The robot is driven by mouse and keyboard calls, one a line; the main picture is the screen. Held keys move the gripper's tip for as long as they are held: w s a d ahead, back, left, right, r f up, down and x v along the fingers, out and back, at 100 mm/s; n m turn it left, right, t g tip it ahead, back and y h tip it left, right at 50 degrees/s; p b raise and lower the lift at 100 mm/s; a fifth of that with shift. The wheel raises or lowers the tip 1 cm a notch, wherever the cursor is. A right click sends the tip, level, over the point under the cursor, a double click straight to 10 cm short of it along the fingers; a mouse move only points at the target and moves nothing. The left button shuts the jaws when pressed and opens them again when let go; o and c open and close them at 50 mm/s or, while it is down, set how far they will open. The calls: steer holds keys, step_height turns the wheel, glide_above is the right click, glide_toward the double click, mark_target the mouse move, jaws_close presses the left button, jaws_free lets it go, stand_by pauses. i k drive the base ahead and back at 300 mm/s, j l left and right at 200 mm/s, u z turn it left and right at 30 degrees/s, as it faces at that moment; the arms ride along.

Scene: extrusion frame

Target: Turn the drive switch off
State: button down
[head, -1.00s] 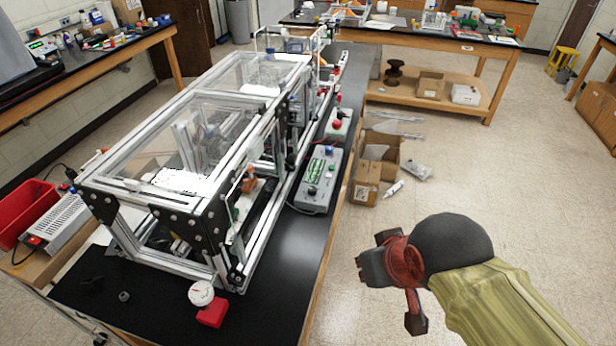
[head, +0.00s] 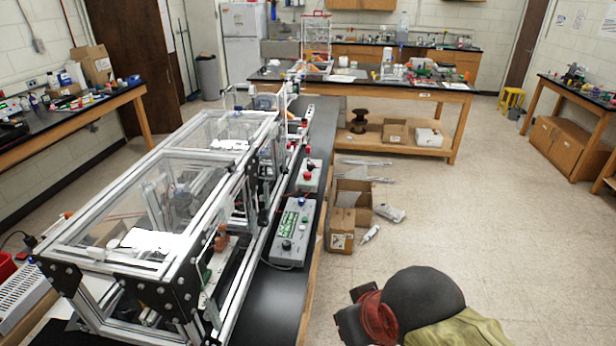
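A grey control box (head: 291,233) with a green-lit display, a black knob and a blue knob lies on the black bench beside the extrusion frame (head: 165,200). Behind it is a smaller grey box (head: 309,174) with a red button. I cannot tell which control is the drive switch, or its position; the labels are too small. My gripper (head: 352,316) is at the bottom edge, over the floor right of the bench and well apart from both boxes. Its upper finger is spread as before; the lower one is cut off by the picture edge. I see nothing held.
The frame's metal bars and clear panels stand left of the control box. Open cardboard boxes (head: 342,230) sit on the floor by the bench's right side. The floor (head: 470,220) right of them is mostly clear. A second bench (head: 440,90) crosses the back.

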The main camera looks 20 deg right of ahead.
mark_target(310, 166)
steer(key=i+l+u, duration=0.1)
steer(key=i+l, duration=0.85)
steer(key=i+l+u, duration=0.15)
steer(key=i+l, duration=0.85)
